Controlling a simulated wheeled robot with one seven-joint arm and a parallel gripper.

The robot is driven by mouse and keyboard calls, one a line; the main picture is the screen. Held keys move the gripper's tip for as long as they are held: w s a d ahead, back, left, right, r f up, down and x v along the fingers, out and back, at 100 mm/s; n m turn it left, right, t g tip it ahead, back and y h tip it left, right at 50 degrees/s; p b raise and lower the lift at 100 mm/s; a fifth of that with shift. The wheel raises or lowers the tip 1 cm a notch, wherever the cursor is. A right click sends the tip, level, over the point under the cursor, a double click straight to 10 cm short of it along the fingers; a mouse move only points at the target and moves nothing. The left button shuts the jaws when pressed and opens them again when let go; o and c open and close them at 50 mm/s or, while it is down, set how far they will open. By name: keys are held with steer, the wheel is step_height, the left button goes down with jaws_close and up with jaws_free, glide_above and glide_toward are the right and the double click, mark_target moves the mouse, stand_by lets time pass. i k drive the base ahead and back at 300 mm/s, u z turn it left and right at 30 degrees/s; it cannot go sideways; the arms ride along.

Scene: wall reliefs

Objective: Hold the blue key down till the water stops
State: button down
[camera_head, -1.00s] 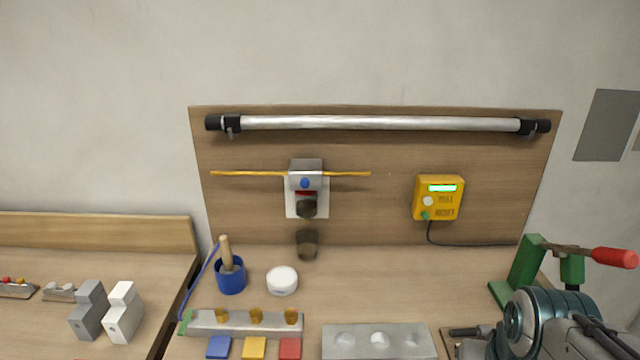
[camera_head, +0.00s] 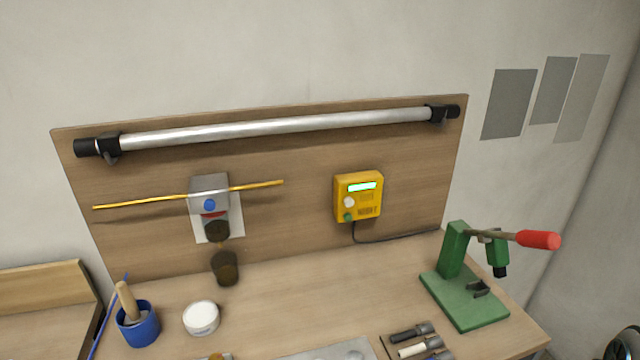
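A grey dispenser (camera_head: 209,187) is mounted on a white plate on the wooden back panel. A round blue key (camera_head: 209,205) sits on its front, above a red strip and a dark spout (camera_head: 217,231). A dark cup (camera_head: 225,268) stands on the bench below the spout. I cannot tell whether water runs between them. Nothing touches the blue key. My gripper is out of view.
A yellow box (camera_head: 358,197) with a lit green display hangs right of the dispenser. A blue pot (camera_head: 138,325) and white round tub (camera_head: 201,318) stand in front. A green press (camera_head: 465,285) stands right.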

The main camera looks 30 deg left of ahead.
mark_target(209, 204)
steer(key=z, duration=0.85)
steer(key=k, duration=0.85)
steer(key=u, duration=1.85)
steer(key=i, duration=0.5)
steer(key=z, duration=0.05)
